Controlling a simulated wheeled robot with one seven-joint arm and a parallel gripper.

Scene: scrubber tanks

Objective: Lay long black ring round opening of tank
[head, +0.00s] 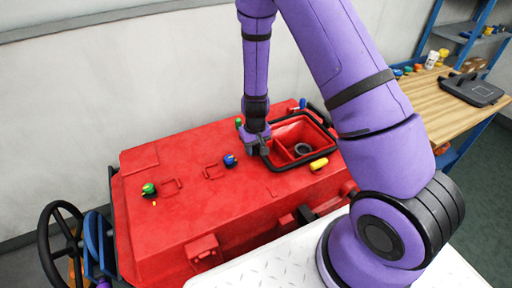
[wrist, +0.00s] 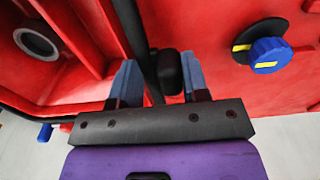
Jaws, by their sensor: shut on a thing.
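The long black ring (head: 300,162) lies around the rectangular opening (head: 303,137) in the top of the red tank (head: 185,220). In the wrist view the ring (wrist: 134,35) runs between the blue fingers and along the opening's rim, with a black block on it. My gripper (head: 262,146) is at the opening's left side, low over the tank top. In the wrist view my gripper (wrist: 160,85) is shut on the ring. The fingers hide part of the ring there, and I cannot tell whether it sits flush on the rim everywhere.
A wooden bench (head: 440,95) at the right holds a dark flat lid-like object (head: 473,90). A black handwheel (head: 50,245) stands at the left.

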